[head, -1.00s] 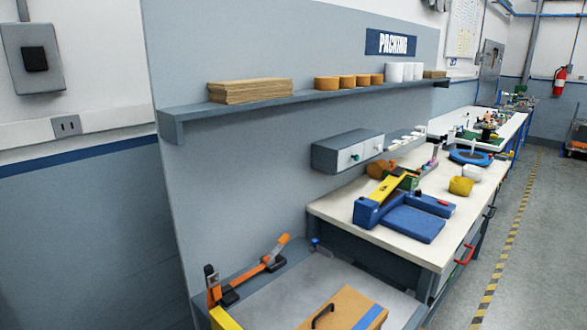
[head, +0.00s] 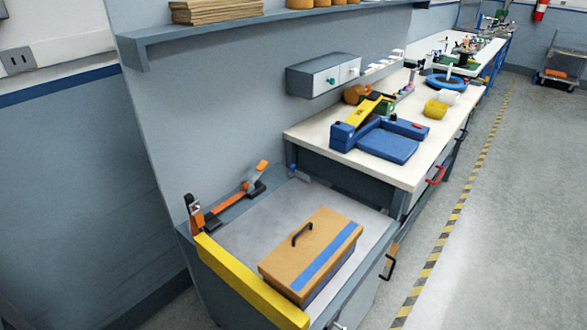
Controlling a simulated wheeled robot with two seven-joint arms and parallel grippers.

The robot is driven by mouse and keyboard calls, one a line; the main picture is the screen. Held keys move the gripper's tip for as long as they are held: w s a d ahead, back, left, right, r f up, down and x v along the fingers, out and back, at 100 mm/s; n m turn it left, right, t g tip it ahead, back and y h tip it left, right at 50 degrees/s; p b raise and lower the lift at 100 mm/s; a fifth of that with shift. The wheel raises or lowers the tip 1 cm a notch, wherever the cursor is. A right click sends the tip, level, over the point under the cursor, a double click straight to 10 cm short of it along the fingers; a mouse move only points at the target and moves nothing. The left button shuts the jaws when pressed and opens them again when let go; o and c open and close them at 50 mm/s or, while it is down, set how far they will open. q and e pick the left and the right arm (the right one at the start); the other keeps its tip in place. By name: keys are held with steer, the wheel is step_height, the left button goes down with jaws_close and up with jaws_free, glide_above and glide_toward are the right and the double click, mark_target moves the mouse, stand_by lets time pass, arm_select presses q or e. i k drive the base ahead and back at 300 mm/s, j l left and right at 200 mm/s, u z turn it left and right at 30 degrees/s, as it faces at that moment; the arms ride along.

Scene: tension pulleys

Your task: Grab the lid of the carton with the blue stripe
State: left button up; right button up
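The carton (head: 279,283) is a brown box on the grey worktop of the near bench. Its lid (head: 290,255) is on top, with a blue stripe (head: 326,260) along the right side and a dark arched handle (head: 301,233) near the back left. The lid looks seated on the box. Neither of my grippers shows in the head view.
A yellow bar (head: 250,282) runs along the worktop's left front edge. An orange and black tool (head: 228,199) lies at the back. The grey worktop (head: 262,212) behind the carton is clear. A white table (head: 410,172) with a blue and yellow device (head: 375,137) stands beyond.

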mark_target(299, 264)
steer(key=i+l+u, duration=0.15)
steer(key=l+u, duration=0.35)
steer(key=l, duration=1.05)
steer(key=k+l+u, duration=0.1)
steer(key=l+u, duration=0.35)
steer(key=l, duration=1.05)
